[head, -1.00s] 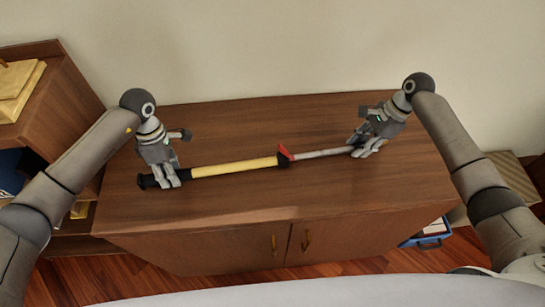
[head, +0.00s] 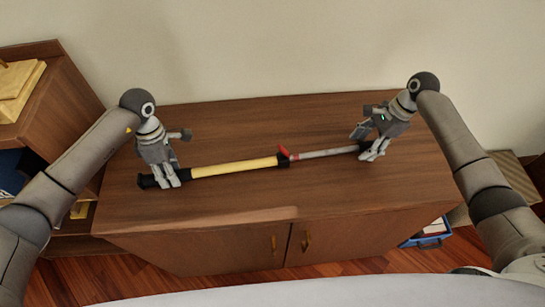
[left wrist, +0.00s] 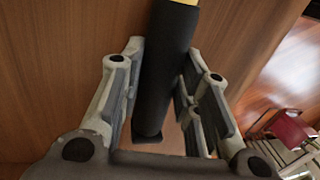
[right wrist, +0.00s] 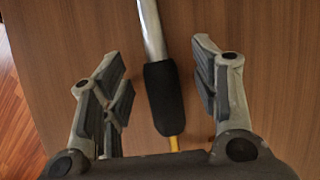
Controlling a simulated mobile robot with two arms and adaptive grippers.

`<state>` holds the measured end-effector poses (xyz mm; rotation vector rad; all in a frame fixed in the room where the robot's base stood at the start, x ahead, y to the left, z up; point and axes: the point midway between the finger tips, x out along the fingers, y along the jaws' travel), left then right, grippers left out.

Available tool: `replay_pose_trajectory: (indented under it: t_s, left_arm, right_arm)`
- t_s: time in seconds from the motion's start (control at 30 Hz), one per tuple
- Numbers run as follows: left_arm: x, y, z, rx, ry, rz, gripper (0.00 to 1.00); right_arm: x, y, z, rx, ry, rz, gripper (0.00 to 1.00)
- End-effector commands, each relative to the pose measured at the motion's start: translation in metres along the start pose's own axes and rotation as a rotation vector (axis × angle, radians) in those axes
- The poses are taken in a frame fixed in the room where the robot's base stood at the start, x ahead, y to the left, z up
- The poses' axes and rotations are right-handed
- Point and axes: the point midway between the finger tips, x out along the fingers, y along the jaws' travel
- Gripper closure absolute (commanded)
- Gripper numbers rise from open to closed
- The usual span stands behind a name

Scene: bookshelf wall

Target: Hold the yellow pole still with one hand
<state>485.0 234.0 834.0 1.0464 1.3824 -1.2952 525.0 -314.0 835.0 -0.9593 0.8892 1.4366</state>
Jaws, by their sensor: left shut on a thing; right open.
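The pole lies on the cabinet top, with a yellow tube (head: 235,168), a thinner grey tube (head: 325,153) to its right and a red lever (head: 283,152) at the joint. My left gripper (head: 168,184) is shut on the black grip at the pole's left end; the grip (left wrist: 165,70) shows between its fingers in the left wrist view. My right gripper (head: 369,158) is open at the pole's right end. In the right wrist view, the black end piece (right wrist: 163,95) with a yellow tip (right wrist: 173,143) lies between the spread fingers, with gaps on both sides.
The brown cabinet (head: 230,120) stands against a pale wall, with clear top behind and in front of the pole. A wooden shelf unit (head: 62,105) stands at the left. A blue box (head: 430,232) sits low at the right.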

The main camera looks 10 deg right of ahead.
Motion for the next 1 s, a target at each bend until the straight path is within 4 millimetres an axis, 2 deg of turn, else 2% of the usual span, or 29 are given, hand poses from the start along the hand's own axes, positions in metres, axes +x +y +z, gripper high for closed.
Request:
replay_pose_trajectory:
  t_s: [0.17,0.4,0.6,0.77,1.0]
  left_arm:
    - [0.000,0.000,0.000,-0.001,0.001,0.000,1.00]
    - [0.000,0.000,0.000,-0.001,0.000,0.000,1.00]
    - [0.000,0.000,0.001,0.000,0.000,0.000,1.00]
    - [0.000,0.000,0.001,0.000,-0.001,0.000,1.00]
    - [0.000,0.000,0.001,0.001,-0.002,0.000,1.00]
  right_arm:
    - [-0.023,-0.001,-0.001,0.000,0.001,-0.005,0.44]
    - [-0.075,-0.001,-0.001,0.000,0.001,-0.005,0.44]
    - [-0.107,-0.001,-0.001,0.001,0.002,-0.002,0.44]
    - [-0.117,0.000,-0.001,0.001,0.001,0.000,0.44]
    - [-0.119,0.000,-0.001,0.001,0.001,0.000,0.44]
